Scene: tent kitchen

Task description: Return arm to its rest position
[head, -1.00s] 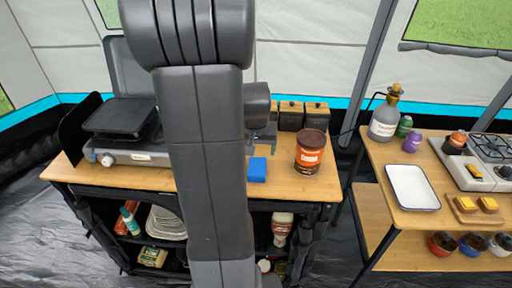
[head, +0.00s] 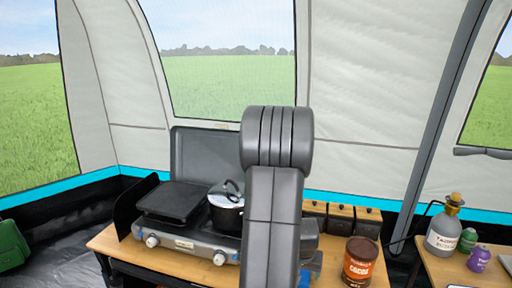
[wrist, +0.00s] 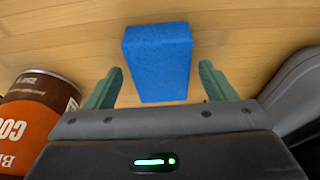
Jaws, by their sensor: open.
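My gripper (wrist: 160,67) is open and empty in the wrist view, its two green fingers spread wide. A blue block (wrist: 158,62) lies on the wooden table (wrist: 255,30), framed between the fingers with a gap on each side. In the head view my arm stands upright in the middle. It hides nearly all of my gripper and the block; only a bit of blue shows beside the arm.
A brown canister (head: 361,262) stands right of my arm and close to my gripper in the wrist view (wrist: 35,120). A stove (head: 187,240) with a lidded pot (head: 226,212) is on the left. A grey bottle (head: 443,233) stands on the right-hand table.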

